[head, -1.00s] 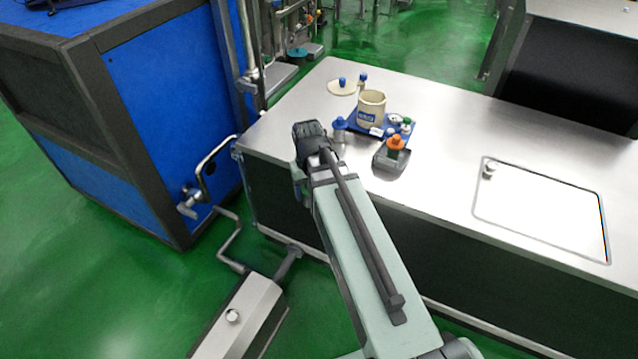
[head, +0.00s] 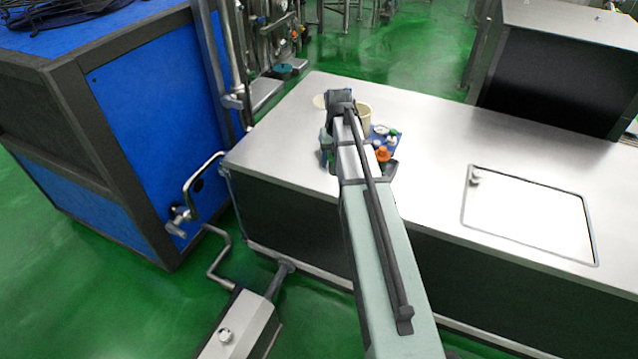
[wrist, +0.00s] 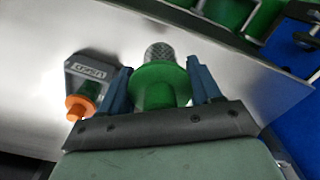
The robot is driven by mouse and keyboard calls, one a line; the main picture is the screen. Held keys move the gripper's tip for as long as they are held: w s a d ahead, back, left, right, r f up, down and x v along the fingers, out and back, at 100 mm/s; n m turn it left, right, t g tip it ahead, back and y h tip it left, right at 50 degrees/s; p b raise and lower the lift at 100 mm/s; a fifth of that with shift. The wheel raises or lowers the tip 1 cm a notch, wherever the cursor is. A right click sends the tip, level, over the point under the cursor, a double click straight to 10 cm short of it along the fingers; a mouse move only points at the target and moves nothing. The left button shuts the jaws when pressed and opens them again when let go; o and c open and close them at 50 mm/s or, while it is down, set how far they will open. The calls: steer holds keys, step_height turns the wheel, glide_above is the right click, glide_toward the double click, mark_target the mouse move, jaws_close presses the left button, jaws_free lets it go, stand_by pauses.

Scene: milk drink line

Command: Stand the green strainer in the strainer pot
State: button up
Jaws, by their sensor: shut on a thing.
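In the wrist view my gripper (wrist: 160,82) is shut on the green strainer (wrist: 158,74). The strainer has a wide green collar and a grey mesh end (wrist: 160,51) pointing away from the wrist. In the head view the strainer cannot be made out behind my arm. A cream pot (head: 365,116) stands on the steel table, partly hidden by my gripper end (head: 340,98). It looks like the strainer pot, but its label is hidden now. My gripper end overlaps its left side in the picture; I cannot tell the height between them.
A blue tray (head: 396,143) with small capped items lies around the pot. In front, a dark labelled holder (wrist: 90,70) bears an orange-topped piece (wrist: 79,107), also in the head view (head: 383,154). The steel table (head: 280,125) is clear to the left and right.

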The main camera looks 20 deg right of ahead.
steer(key=w+d+r+m, duration=0.3)
steer(key=w+d+r, duration=0.1)
steer(key=w+d, duration=0.7)
steer(key=w+d+r+m, duration=0.35)
steer(key=w+d, duration=0.55)
steer(key=w, duration=0.4)
steer(key=shift+w+f+m, duration=0.15)
steer(key=shift+f+m, duration=0.35)
steer(key=shift+f, duration=1.65)
steer(key=shift+w+f+m, duration=0.1)
steer(key=shift+f+m, duration=0.45)
steer(key=shift+f, duration=1.6)
steer(key=shift+w+f+m, duration=0.15)
steer(key=shift+f+m, duration=0.35)
steer(key=shift+f, duration=1.65)
steer(key=shift+f, duration=0.5)
steer(key=o, duration=1.2)
steer(key=shift+a, duration=0.1)
steer(key=shift+c, duration=0.2)
step_height(320, 180, up, 14)
steer(key=shift+f, duration=0.1)
steer(key=shift+s, duration=0.1)
